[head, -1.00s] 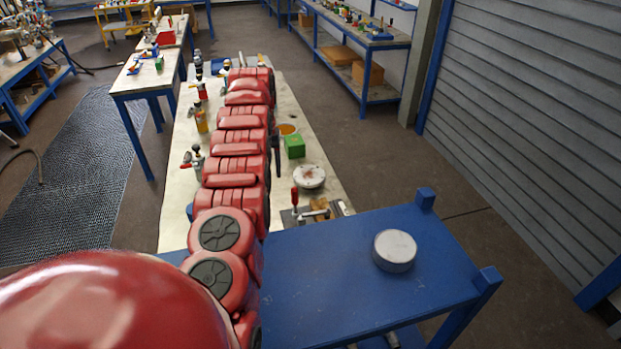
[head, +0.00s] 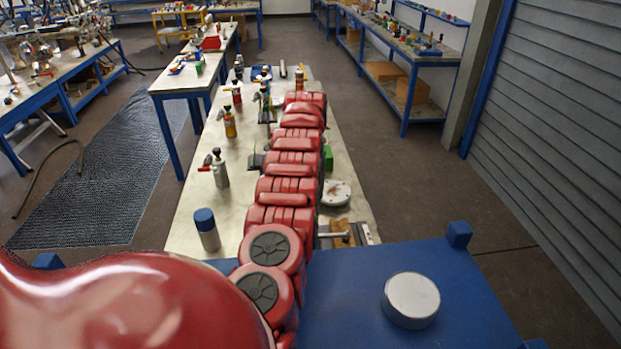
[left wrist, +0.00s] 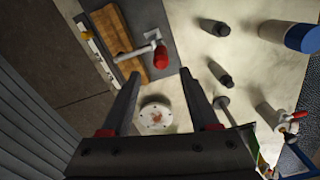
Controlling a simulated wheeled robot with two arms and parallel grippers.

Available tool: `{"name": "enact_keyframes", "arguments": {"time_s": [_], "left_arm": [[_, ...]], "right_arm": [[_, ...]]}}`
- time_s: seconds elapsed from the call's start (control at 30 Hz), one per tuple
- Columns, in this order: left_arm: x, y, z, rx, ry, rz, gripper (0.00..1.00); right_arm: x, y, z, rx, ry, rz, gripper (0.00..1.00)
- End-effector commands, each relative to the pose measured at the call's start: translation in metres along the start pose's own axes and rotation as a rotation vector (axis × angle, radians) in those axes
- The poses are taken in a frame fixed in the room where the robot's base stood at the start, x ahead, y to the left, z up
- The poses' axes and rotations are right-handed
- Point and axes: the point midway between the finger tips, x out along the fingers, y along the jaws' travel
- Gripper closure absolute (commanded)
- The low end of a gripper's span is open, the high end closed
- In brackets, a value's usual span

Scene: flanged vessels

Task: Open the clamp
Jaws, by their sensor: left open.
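The clamp shows in the left wrist view as a silver arm with a red handle (left wrist: 160,57), over a wooden block (left wrist: 122,42) on a dark plate. In the head view only part of its silver bar (head: 332,235) shows beside my red left arm; the handle is hidden. My left gripper (left wrist: 160,76) is open and empty, its two dark fingers apart and pointing towards the clamp side. The fingertips appear apart from the handle. In the head view my arm hides most of this gripper. My right gripper is not in view.
A white flanged disc (head: 335,193) lies beside the clamp. A grey round lid (head: 411,299) sits on the blue surface (head: 365,280). Several bottles, one with a blue cap (head: 205,230), stand along the table's left side. A shutter wall is at right.

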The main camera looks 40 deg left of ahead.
Motion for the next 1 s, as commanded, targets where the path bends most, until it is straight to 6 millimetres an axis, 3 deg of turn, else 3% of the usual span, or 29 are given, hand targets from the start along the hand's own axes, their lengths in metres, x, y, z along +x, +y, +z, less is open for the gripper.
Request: {"name": "enact_keyframes", "arguments": {"time_s": [0.1, 0.3, 0.43, 0.7, 1.0], "left_arm": [[0.034, 0.000, 0.001, 0.000, -0.002, -0.001, 0.39], [0.072, -0.001, 0.000, -0.001, 0.001, 0.000, 0.39], [0.083, 0.000, 0.000, 0.000, 0.000, 0.000, 0.39], [0.084, 0.000, 0.000, 0.000, 0.001, 0.000, 0.39], [0.084, 0.000, 0.000, 0.000, 0.001, 0.000, 0.93]], "right_arm": [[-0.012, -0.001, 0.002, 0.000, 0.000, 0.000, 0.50], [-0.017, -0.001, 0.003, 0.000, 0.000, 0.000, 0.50], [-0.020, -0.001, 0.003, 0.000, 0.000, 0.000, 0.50], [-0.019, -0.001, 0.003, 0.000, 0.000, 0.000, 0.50], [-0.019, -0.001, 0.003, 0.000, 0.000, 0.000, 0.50]]}}
